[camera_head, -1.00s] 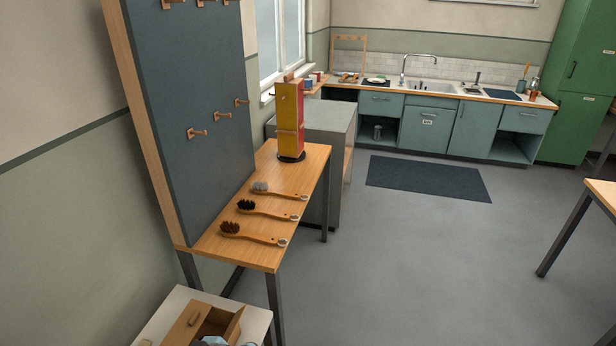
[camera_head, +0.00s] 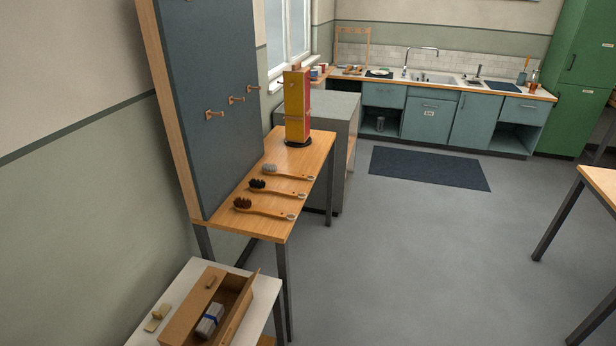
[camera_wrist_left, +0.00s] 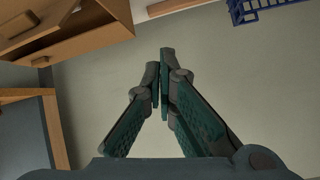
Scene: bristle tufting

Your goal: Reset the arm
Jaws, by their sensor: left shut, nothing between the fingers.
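My left gripper (camera_wrist_left: 160,68) shows in the left wrist view. Its fingers meet at the tips and hold nothing. A plain grey-green surface lies behind it. Neither gripper shows in the head view. On the wooden table (camera_head: 277,231) lie three wooden-handled brushes: one with brown bristles (camera_head: 265,210), one with black bristles (camera_head: 277,190) and one with grey bristles (camera_head: 288,173). They lie side by side, apart from each other. A yellow and red upright block (camera_head: 297,106) stands on a dark round base behind them.
A blue-grey pegboard (camera_head: 205,130) with wooden pegs rises along the table's left side. Below, a white stand (camera_head: 177,292) carries an open wooden box (camera_head: 243,302) with a grey item inside. In the left wrist view, a blue basket (camera_wrist_left: 262,10) is at top right.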

